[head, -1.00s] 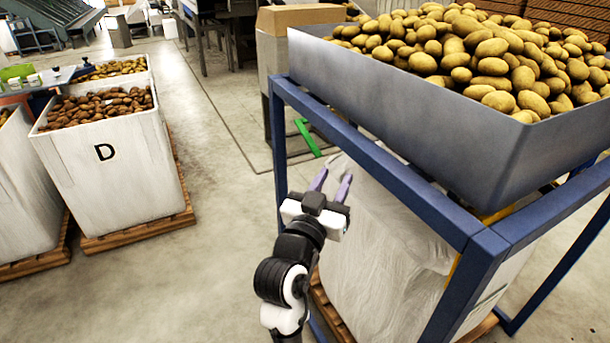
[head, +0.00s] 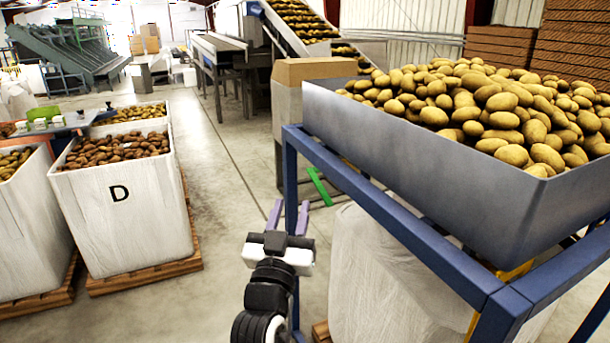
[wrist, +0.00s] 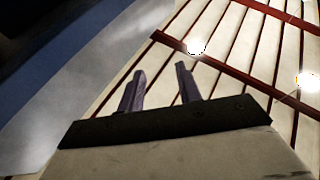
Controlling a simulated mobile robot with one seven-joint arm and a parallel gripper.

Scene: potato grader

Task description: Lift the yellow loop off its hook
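My gripper (head: 289,210) is open and empty, its two purple fingers apart, in front of the near left post of the blue frame. In the wrist view my gripper (wrist: 160,72) points up toward the ceiling with nothing between the fingers. I cannot make out a whole yellow loop or its hook in either view. A yellow piece (head: 515,270) shows under the grey hopper, partly hidden by the blue frame; I cannot tell whether it belongs to the loop. It is to the right of my gripper and apart from it.
The blue frame (head: 395,215) carries the grey hopper (head: 400,135) full of potatoes. A white bag (head: 375,270) stands beneath. The white box marked D (head: 125,215) stands on a pallet at left. Open floor (head: 225,190) lies between. A green bar (head: 320,187) is behind the frame.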

